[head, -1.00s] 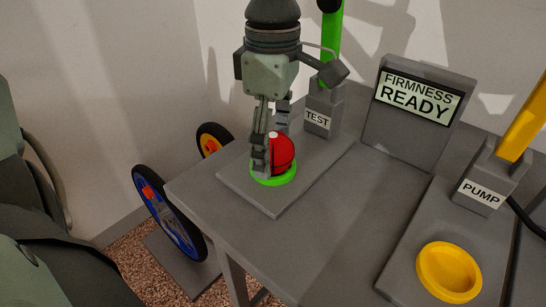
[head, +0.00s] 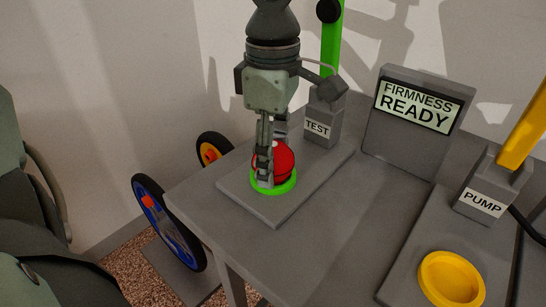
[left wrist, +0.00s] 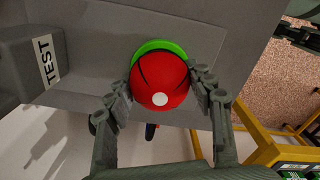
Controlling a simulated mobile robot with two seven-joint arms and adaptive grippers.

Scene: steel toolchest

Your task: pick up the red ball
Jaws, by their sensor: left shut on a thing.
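The red ball (head: 283,160), with dark seam lines and a white dot, is at the green ring (head: 287,187) on the grey TEST plate. In the left wrist view the ball (left wrist: 160,80) sits between both fingers, with part of the green ring (left wrist: 158,46) showing behind it. My left gripper (head: 268,165) points down from above and is shut on the ball, one finger on each side. It also shows in the left wrist view (left wrist: 162,92). I cannot tell whether the ball still touches the ring. My right gripper is not in view.
The TEST post (head: 322,118) with a green lever stands close behind the gripper. A FIRMNESS READY display (head: 415,115), a PUMP post (head: 485,190) and a yellow ring (head: 450,279) are to the right. Wheels (head: 168,225) stand left of the table. The table's middle is clear.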

